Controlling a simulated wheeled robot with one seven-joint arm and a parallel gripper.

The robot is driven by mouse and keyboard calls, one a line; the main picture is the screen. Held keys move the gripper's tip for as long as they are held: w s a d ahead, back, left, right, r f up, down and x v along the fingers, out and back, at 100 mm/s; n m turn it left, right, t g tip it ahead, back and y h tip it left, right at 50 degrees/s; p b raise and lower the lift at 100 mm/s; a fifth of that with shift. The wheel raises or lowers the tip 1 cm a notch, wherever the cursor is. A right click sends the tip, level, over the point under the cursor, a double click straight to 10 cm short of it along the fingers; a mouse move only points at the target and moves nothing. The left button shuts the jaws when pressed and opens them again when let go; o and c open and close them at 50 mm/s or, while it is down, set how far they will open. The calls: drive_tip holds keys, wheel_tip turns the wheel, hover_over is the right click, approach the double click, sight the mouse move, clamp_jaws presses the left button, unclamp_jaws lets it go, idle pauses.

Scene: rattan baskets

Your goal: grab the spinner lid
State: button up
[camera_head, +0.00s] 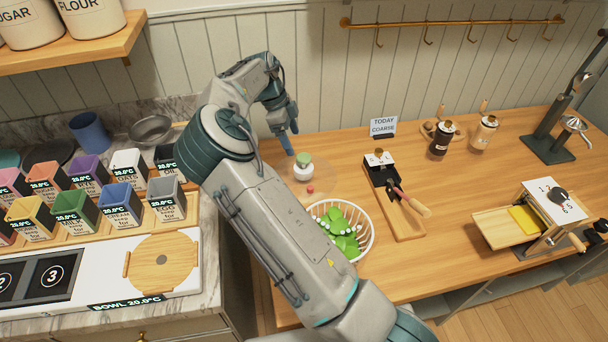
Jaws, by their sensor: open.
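What looks like the spinner lid (318,178) is a faint, see-through disc on the wooden counter at the middle of the head view. A pale knob with a green top (303,162) and a small red button (310,189) stand on it. My gripper (288,143) is open, just behind and slightly left of the knob in the picture, pointing down. I cannot tell whether its fingertips touch anything. The white spinner basket (367,238) with green leaves is in front of the lid, partly hidden by my arm.
Colored bins (75,212) and a round wooden cover (162,263) are on the left counter.

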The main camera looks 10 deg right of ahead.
sight(301, 166)
drive_tip(key=shift+h, duration=0.5)
drive_tip(key=f, duration=0.3)
drive_tip(key=f+p, duration=0.1)
drive_tip(key=f, duration=0.1)
drive_tip(key=d+f, duration=0.1)
drive_tip(key=f, duration=0.2)
drive_tip(key=shift+f+p, duration=0.3)
drive_tip(key=shift+p, duration=0.1)
drive_tip(key=shift+w+p+x, duration=0.2)
drive_tip(key=shift+p+x, duration=0.4)
drive_tip(key=shift+x, duration=0.7)
drive_tip(key=shift+w+p+x, duration=0.15)
drive_tip(key=shift+p+x, duration=0.4)
drive_tip(key=shift+x, duration=0.8)
drive_tip(key=c, duration=1.2)
drive_tip(key=shift+r, duration=0.15)
